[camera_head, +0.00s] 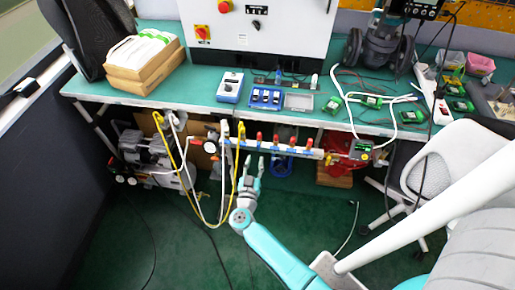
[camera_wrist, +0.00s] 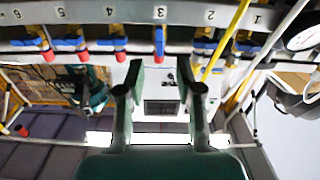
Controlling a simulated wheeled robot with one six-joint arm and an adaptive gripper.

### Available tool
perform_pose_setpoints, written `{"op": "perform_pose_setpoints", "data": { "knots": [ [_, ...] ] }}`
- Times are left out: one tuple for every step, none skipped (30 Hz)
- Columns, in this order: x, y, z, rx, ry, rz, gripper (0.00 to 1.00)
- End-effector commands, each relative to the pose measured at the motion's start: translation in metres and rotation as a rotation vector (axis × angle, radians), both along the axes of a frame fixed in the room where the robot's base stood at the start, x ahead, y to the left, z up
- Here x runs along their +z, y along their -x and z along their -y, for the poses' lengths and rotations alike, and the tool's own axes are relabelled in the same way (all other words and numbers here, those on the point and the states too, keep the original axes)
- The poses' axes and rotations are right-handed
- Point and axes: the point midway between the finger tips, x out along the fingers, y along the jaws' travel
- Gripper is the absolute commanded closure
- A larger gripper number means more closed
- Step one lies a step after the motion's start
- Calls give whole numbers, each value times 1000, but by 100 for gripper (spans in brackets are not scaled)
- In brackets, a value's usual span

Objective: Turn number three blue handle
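The number three blue handle (camera_wrist: 158,34) with a red tip hangs at the middle top of the wrist view, under the label 3. It is on the pale valve rail (camera_head: 318,154) along the front of the bench. In the wrist view my gripper (camera_wrist: 160,70) is open and empty. Its two fingers are spread on either side of the handle's line, and the fingertips sit just below the red tip in the picture, with no contact visible. In the head view my gripper (camera_head: 252,162) is just below the rail; its exact depth to the handle is unclear.
Neighbouring valve handles, number two (camera_wrist: 203,46) and number four (camera_wrist: 118,44), flank it closely. A yellow hose (camera_wrist: 226,42) runs close to the right finger in the wrist view. The green bench (camera_head: 190,97) is above the rail. A white chair (camera_head: 450,165) stands at right.

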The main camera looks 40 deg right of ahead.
Motion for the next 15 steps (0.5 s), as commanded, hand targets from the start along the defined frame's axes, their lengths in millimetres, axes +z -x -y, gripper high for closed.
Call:
{"op": "perform_pose_setpoints", "data": {
  "knots": [
    [1, -6, 9, -6, 0, 2, 65],
    [1, -9, 14, -4, 0, 2, 65],
    [1, -14, 19, -5, 0, 2, 65],
    [1, -17, 23, -5, 0, 2, 65],
    [1, -20, 27, -4, 0, 2, 65],
    [1, -23, 32, -5, -1, 2, 65],
    [1, -26, 35, -4, -1, 2, 65],
    [1, -29, 38, -3, 0, 2, 65],
    [1, -32, 42, -3, 0, 2, 65],
    [1, -33, 44, -3, 0, 2, 65],
    [0, -35, 46, -3, 0, 2, 65],
    [1, -38, 48, -1, 0, 1, 65],
    [1, -39, 50, -1, 0, 1, 65],
    [1, -40, 51, -1, 0, 1, 65],
    [1, -41, 52, -1, 0, 1, 65]
  ]
}}
